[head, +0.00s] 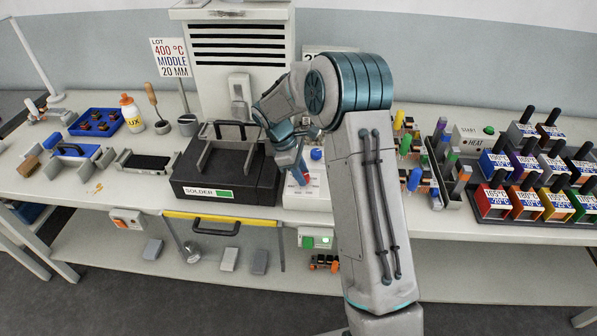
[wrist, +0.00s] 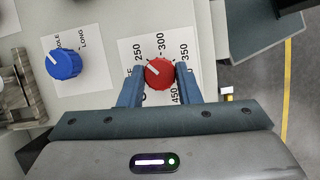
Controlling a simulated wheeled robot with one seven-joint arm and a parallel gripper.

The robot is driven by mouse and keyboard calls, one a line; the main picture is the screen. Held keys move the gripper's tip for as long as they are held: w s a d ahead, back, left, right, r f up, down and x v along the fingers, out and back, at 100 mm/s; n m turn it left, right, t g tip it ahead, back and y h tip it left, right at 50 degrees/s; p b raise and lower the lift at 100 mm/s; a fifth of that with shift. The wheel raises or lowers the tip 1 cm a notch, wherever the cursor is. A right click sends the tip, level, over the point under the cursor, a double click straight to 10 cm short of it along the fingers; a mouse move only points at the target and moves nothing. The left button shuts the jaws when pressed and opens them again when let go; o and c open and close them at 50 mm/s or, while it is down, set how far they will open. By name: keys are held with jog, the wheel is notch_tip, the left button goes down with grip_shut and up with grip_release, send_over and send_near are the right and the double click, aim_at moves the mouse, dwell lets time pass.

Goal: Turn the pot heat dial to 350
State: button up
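The pot heat dial is a red knob (wrist: 159,73) with a white pointer, on a white panel marked 250, 300, 350 and 450. Its pointer aims up-left, toward the 250 side and away from 350. My gripper (wrist: 160,71) has one blue finger on each side of the red knob, with a small gap visible at each side. In the head view, my gripper (head: 300,174) is down at the white control panel (head: 312,197) right of the solder pot, and partly hides the red knob.
A blue knob (wrist: 63,63) marked LONG sits left of the red one; it also shows in the head view (head: 316,154). The black solder pot (head: 222,178) stands close left.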

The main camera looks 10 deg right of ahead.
jog(key=shift+c, duration=0.9)
jog(key=shift+a+r, duration=0.1)
jog(key=shift+a, duration=0.1)
jog(key=shift+w+d, duration=0.1)
jog(key=shift+d, duration=0.05)
jog(key=shift+w+d+m+g+y, duration=0.1)
jog(key=shift+m+g+y, duration=0.15)
jog(key=shift+m, duration=0.7)
jog(key=shift+w+m+g+y, duration=0.15)
jog(key=shift+m+g, duration=0.1)
jog(key=shift+m, duration=0.7)
jog(key=m+y, duration=0.1)
jog(key=m, duration=0.1)
jog(key=m+g, duration=0.1)
jog(key=m, duration=0.2)
jog(key=shift+d+y+p, duration=0.2)
jog(key=shift+y+p, duration=0.1)
jog(key=shift+y, duration=0.1)
jog(key=m+y, duration=0.1)
jog(key=m, duration=0.2)
jog(key=m+y, duration=0.1)
jog(key=m, duration=0.1)
jog(key=shift+d+m+g, duration=0.15)
jog(key=shift+m+g, duration=0.15)
jog(key=shift+m, duration=0.1)
jog(key=m+y, duration=0.2)
jog(key=m, duration=0.3)
jog(key=shift+d+r, duration=0.1)
jog(key=shift+t+b, duration=0.3)
jog(key=shift+t, duration=0.1)
